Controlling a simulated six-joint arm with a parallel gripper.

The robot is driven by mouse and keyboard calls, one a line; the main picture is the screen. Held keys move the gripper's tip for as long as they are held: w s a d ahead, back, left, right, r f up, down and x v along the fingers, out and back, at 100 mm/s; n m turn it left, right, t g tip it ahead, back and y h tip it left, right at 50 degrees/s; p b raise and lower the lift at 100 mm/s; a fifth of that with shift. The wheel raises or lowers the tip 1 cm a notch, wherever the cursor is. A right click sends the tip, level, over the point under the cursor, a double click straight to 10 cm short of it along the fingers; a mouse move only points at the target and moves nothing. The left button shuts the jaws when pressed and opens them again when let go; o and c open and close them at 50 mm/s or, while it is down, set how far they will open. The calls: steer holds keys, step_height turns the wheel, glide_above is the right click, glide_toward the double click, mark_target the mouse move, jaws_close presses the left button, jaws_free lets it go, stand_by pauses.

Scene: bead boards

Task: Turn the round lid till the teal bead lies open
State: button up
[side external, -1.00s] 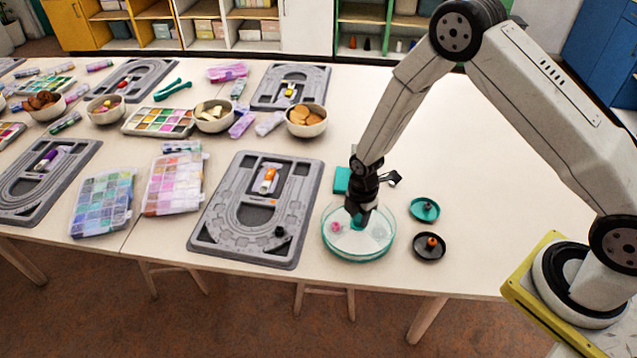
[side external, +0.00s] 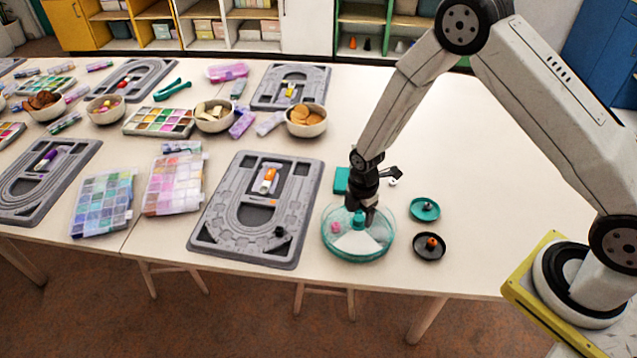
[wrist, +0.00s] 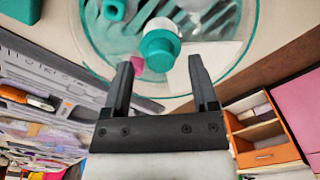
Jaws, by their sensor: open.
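The round teal dish (side external: 325,247) stands near the table's front edge under a round lid with an upright teal knob (side external: 358,218). The knob also shows in the wrist view (wrist: 158,50). A pale wedge (side external: 357,243) lies at the dish's front. A pink bead (side external: 336,228) is left of the knob; part of it shows in the wrist view (wrist: 133,64). A teal piece, seemingly the teal bead (wrist: 113,10), shows inside the rim at the wrist view's upper left. My gripper (side external: 366,208) is open and empty just above the knob, its fingertips (wrist: 161,63) apart.
A teal block (side external: 342,180) lies behind the dish. A small teal tray (side external: 425,209) and a black tray (side external: 430,246) stand right of it. A grey bead board (side external: 215,225) lies close on the left.

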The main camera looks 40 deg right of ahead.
mark_target(359, 218)
steer(key=shift+r, duration=3.25)
steer(key=shift+r, duration=0.1)
steer(key=shift+s+d+r+m, duration=0.1)
steer(key=shift+s+r+m, duration=0.1)
steer(key=shift+r+m, duration=0.35)
steer(key=s+d+r+m+t, duration=0.2)
steer(key=s+d+r+m, duration=0.1)
steer(key=s+r+m, duration=1)
steer(key=m, duration=0.4)
steer(key=shift+r+t, duration=0.2)
steer(key=shift+t, duration=0.1)
